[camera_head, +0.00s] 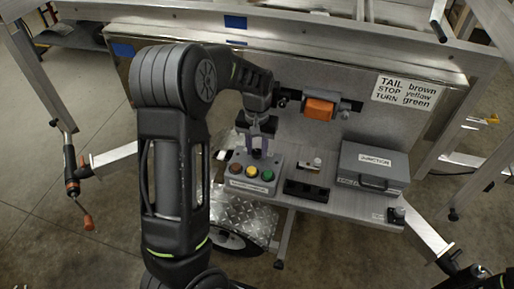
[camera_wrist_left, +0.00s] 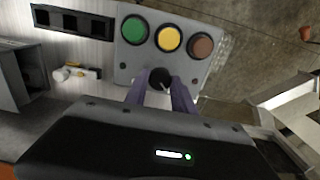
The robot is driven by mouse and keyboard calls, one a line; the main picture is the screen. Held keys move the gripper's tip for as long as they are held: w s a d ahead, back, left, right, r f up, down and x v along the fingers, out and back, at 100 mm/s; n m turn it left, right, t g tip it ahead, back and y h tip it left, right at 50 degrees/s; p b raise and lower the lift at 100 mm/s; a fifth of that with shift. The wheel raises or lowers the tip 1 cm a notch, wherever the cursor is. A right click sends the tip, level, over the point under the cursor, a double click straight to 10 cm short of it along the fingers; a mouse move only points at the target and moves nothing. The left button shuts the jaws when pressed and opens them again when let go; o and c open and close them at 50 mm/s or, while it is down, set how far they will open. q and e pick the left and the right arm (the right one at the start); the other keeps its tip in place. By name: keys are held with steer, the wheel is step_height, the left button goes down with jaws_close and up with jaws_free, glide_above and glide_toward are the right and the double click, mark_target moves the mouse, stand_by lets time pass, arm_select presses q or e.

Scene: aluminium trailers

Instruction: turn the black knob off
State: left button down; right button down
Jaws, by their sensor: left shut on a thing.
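The black knob (camera_wrist_left: 159,78) sits on the grey control box (camera_wrist_left: 122,72), below the row of buttons in the left wrist view. My left gripper (camera_wrist_left: 163,92) is shut on the knob, with one purple-grey finger on each side of it. In the head view my left gripper (camera_head: 258,148) reaches down to the back of the control box (camera_head: 276,187), and its fingers hide the knob there. The angle of the knob's pointer is hard to make out. My right gripper is not clearly visible.
The box carries a green button (camera_wrist_left: 136,29), a yellow button (camera_wrist_left: 169,39) and a brownish-red button (camera_wrist_left: 201,46). To its right stand a black socket block (camera_head: 306,190) and a grey junction case (camera_head: 372,168). An orange part (camera_head: 319,109) is on the panel above.

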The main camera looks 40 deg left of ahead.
mark_target(256, 152)
stand_by(0.4)
arm_select(q)
steer(key=c, duration=1.1)
jaws_free()
steer(key=shift+o, duration=0.2)
step_height(256, 152, up, 8)
steer(key=shift+f, duration=0.1)
steer(key=shift+s, duration=0.1)
